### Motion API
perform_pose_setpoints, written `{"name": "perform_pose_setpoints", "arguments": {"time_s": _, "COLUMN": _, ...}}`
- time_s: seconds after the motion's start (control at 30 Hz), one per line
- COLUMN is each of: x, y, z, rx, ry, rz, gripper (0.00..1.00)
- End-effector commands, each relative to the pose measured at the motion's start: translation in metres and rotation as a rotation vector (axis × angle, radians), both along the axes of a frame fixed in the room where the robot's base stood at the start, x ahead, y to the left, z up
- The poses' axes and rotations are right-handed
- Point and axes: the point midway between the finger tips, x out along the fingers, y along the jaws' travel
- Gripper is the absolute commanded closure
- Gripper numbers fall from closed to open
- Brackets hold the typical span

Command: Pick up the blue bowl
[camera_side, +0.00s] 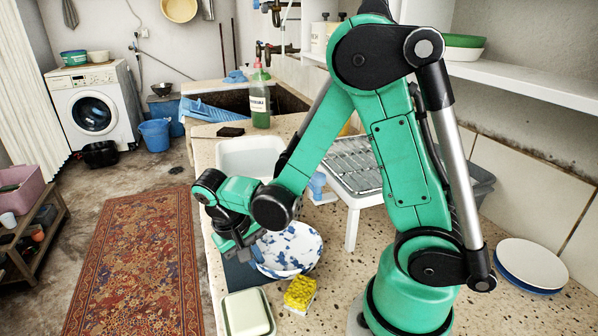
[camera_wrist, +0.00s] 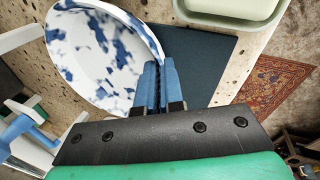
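The blue bowl (camera_side: 288,248) is white with blue blotches and stands on the speckled counter area, partly over a dark blue mat (camera_side: 241,277). In the wrist view the bowl (camera_wrist: 95,55) fills the upper left. My gripper (camera_side: 246,255) is at the bowl's left rim in the side view. In the wrist view my gripper's blue fingers (camera_wrist: 160,68) are close together with the rim running in between, one finger on the inner side and one on the outer. The fingertips are partly hidden. I cannot tell whether the bowl is clear of the surface.
A pale green-white dish (camera_side: 248,313) and a yellow sponge (camera_side: 299,292) lie in front of the bowl. A white basin (camera_side: 250,157) and a dish rack (camera_side: 352,166) stand behind. Stacked plates (camera_side: 530,264) are at the right. A green-labelled bottle (camera_side: 260,98) stands further back.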

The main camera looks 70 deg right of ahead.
Motion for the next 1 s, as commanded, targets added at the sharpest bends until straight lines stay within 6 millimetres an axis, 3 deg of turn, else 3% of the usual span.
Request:
{"name": "perform_pose_setpoints", "arguments": {"time_s": 0.27, "x": -0.001, "y": 0.0, "z": 0.032, "rx": 0.0, "ry": 0.0, "rz": 0.0, "gripper": 1.0}}
{"name": "perform_pose_setpoints", "arguments": {"time_s": 1.0, "x": -0.001, "y": 0.0, "z": 0.171, "rx": 0.0, "ry": 0.001, "rz": 0.0, "gripper": 1.0}}
